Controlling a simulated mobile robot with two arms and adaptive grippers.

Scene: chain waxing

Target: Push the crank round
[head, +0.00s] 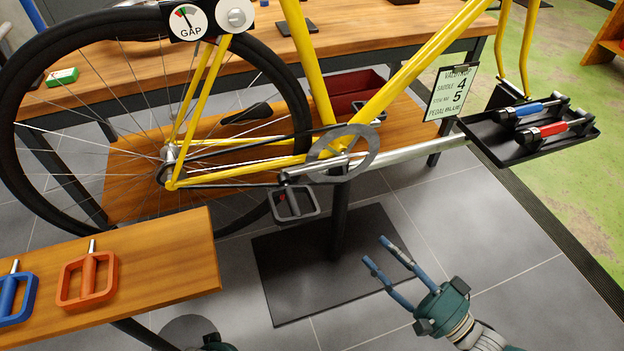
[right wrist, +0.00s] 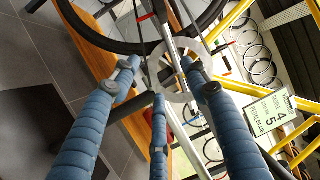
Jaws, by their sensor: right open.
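A second pedal (head: 370,110) shows at the upper right of the chainring. My right gripper (head: 376,251) is open and empty, below and right of the chainring and apart from it. In the right wrist view the chainring (right wrist: 178,88) shows beyond the spread blue fingers. A small part of my left gripper (head: 214,343) shows at the bottom edge; its fingers cannot be made out.
A wooden bench (head: 165,262) at left holds an orange pedal (head: 87,280) and a blue pedal (head: 18,298). A black tray (head: 487,140) with blue and red handled tools is at right. A stand post (head: 339,220) rises from a dark floor plate (head: 290,285). A sign (head: 450,93) hangs nearby.

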